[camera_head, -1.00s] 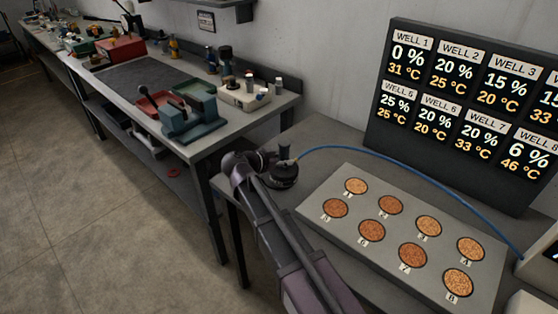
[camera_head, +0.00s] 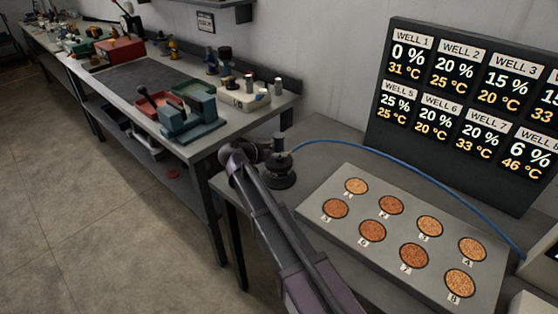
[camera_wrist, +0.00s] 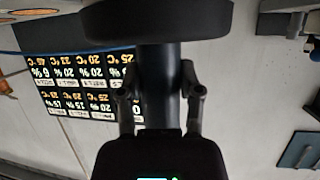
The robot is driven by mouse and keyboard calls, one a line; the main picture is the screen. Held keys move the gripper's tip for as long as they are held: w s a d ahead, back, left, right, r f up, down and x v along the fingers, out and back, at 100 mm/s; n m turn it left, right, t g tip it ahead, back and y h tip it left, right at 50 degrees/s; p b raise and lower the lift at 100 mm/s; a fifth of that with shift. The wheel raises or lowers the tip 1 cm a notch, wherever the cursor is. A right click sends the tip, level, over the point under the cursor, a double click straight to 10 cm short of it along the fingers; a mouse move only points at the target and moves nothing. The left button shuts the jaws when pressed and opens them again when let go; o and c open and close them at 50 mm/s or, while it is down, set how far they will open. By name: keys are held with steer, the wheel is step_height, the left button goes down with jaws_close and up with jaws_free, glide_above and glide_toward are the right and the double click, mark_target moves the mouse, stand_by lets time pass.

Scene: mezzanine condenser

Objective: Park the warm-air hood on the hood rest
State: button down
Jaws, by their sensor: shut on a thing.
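The warm-air hood (camera_head: 281,172) is a dark round piece with an upright stem, at the near table's left end in the head view. A blue hose arches from it to the right. My gripper (camera_head: 262,155) is at its left side, shut on the stem. In the wrist view, the fingers of my gripper (camera_wrist: 160,98) stand on both sides of the dark stem, and the wide black disc of the hood (camera_wrist: 160,22) fills the top. I cannot make out the hood rest as a separate thing. Whether the hood touches something below is unclear.
A grey plate (camera_head: 340,222) with several numbered grain wells lies right of the hood. The well display (camera_head: 460,165) stands behind it. The blue hose (camera_head: 400,163) crosses above the plate's far side. A long workbench (camera_head: 225,138) with tools and trays stands at left.

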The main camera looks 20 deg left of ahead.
mark_target(275, 159)
steer(key=shift+s+f+b, duration=0.1)
steer(key=shift+f+b, duration=1.1)
steer(key=shift+f, duration=0.3)
steer(key=shift+f, duration=0.15)
steer(key=shift+c, duration=1.3)
jaws_free()
steer(key=shift+r, duration=0.2)
steer(key=shift+s+r, duration=0.1)
steer(key=p+v, duration=0.4)
steer(key=v, duration=0.7)
steer(key=shift+s+a+p, duration=0.25)
steer(key=shift+s+p, duration=0.05)
steer(key=shift+d, duration=0.1)
